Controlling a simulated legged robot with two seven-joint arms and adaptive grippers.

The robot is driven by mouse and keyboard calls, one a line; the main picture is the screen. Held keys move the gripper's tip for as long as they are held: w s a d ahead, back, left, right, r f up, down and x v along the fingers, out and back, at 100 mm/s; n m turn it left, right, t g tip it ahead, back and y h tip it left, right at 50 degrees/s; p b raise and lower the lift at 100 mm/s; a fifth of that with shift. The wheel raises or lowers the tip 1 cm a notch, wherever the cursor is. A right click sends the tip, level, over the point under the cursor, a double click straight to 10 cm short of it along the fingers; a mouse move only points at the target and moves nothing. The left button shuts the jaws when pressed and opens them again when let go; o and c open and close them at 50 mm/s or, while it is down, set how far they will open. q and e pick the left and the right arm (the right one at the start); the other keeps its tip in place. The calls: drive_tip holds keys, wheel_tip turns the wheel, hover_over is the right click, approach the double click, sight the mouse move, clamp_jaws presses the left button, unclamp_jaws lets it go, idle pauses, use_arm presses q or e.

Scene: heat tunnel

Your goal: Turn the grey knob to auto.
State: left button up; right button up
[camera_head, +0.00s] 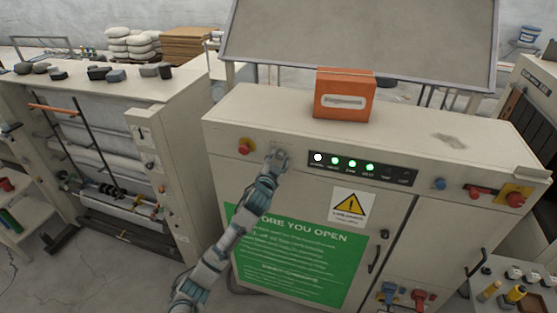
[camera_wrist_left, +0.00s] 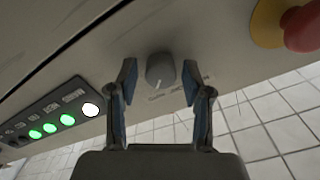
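The grey knob (camera_wrist_left: 160,70) sits on the cream cabinet front, between the indicator strip and a red button. It has a pale pointer line, and small lettering is printed beside it, too blurred to read. My left gripper (camera_wrist_left: 158,88) is open, with one blue-padded finger on each side of the knob. A gap shows between each finger and the knob. In the head view my left gripper (camera_head: 277,158) is at the cabinet's upper front and hides the knob. My right gripper is not in either view.
An orange box (camera_head: 344,95) stands on the cabinet top (camera_head: 260,108).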

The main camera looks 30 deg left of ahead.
use_arm(q)
drive_tip(key=shift+s, duration=0.15)
drive_tip(key=v, duration=1.1)
drive_tip(key=shift+s, duration=0.3)
drive_tip(key=shift+f, duration=0.15)
